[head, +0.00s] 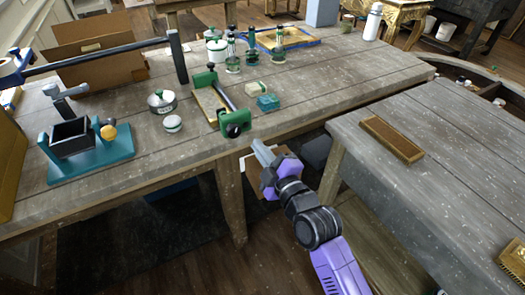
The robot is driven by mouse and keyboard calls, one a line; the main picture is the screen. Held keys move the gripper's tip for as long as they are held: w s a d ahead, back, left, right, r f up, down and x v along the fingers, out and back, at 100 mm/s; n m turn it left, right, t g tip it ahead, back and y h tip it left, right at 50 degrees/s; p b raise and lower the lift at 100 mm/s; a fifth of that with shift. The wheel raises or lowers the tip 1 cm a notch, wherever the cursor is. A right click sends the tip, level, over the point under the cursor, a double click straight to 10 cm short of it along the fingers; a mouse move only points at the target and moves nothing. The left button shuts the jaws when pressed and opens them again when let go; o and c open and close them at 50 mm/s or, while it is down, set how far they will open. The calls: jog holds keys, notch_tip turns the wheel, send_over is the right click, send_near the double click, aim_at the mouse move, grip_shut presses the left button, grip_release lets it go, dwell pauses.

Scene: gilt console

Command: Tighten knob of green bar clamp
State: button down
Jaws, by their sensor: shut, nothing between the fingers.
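The green bar clamp (211,79) lies on the grey wooden table near its front edge, with a dark bar between its green jaws. Its black knob (234,131) faces the front edge, beside the green front jaw. A flat wooden piece (210,104) lies along the clamp's left side; whether the jaws touch it I cannot tell. My gripper (259,147) is shut and empty. It is just to the right of and slightly below the knob in the picture, apart from it, past the table's front edge.
A teal base with a dark box (72,137) stands at the left. A white tin (161,101), a round lid (172,123) and a teal block (267,102) flank the clamp. A second table (450,150) stands at the right, with a gap between the tables.

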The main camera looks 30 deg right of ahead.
jog(key=shift+w+b, duration=0.55)
jog(key=shift+w, duration=2.35)
jog(key=shift+a+r+p, duration=0.15)
jog(key=shift+a+p, duration=0.4)
jog(key=shift+a, duration=0.15)
jog(key=shift+a+f+b, duration=0.4)
jog(key=shift+f+b, duration=0.15)
jog(key=shift+b, duration=0.8)
jog(key=shift+d+f+b, duration=0.1)
jog(key=shift+f+b, duration=0.05)
jog(key=shift+b, duration=0.2)
jog(key=shift+d+b, duration=0.2)
jog(key=shift+b, duration=0.1)
jog(key=s, duration=0.6)
jog(key=shift+d+f, duration=0.25)
jog(key=shift+d, duration=0.05)
jog(key=shift+a+p, duration=0.1)
jog(key=shift+p, duration=0.25)
